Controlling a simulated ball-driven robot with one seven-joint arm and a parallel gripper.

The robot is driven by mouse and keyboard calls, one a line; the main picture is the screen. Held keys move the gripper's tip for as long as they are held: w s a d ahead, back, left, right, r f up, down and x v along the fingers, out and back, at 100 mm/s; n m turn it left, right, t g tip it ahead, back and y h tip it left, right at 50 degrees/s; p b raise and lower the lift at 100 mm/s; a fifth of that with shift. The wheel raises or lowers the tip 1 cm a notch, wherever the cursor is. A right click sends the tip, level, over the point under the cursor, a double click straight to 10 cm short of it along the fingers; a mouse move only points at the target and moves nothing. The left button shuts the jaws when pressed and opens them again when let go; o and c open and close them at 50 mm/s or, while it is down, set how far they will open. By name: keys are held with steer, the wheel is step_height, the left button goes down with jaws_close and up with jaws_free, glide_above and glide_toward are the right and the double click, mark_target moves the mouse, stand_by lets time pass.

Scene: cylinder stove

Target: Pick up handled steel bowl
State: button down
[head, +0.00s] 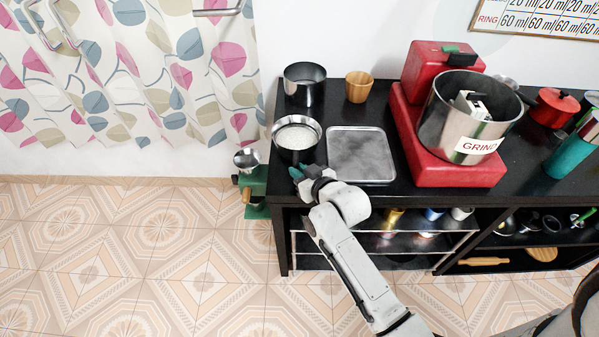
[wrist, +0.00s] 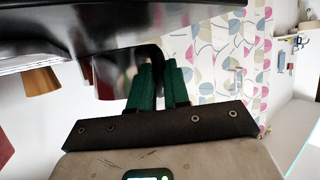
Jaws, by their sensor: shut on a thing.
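The handled steel bowl (head: 312,127) stands near the left end of the black counter, with a shiny rim and a pale, whitish inside. My gripper (head: 297,173) is at the bowl's near side, low by the counter's front edge. Its green fingers (wrist: 160,85) show in the wrist view, close together on a dark curved part that looks like the bowl's handle. A dark steel wall beside the fingers in that view looks like the bowl (wrist: 112,78). The handle is mostly hidden by my gripper in the head view.
A dark steel pot (head: 304,92) and a wooden cup (head: 359,87) stand behind. A square metal tray (head: 360,155) lies right of the bowl. A red grinder (head: 455,175) with a steel drum is farther right. A green device (head: 256,185) is at the counter's left end.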

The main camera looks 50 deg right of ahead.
steer(key=s+d+r+b, duration=0.1)
steer(key=s+r, duration=1)
steer(key=s, duration=0.3)
steer(key=shift+d+r, duration=0.3)
steer(key=shift+d, duration=0.05)
steer(key=c, duration=1.7)
jaws_free()
jaws_close()
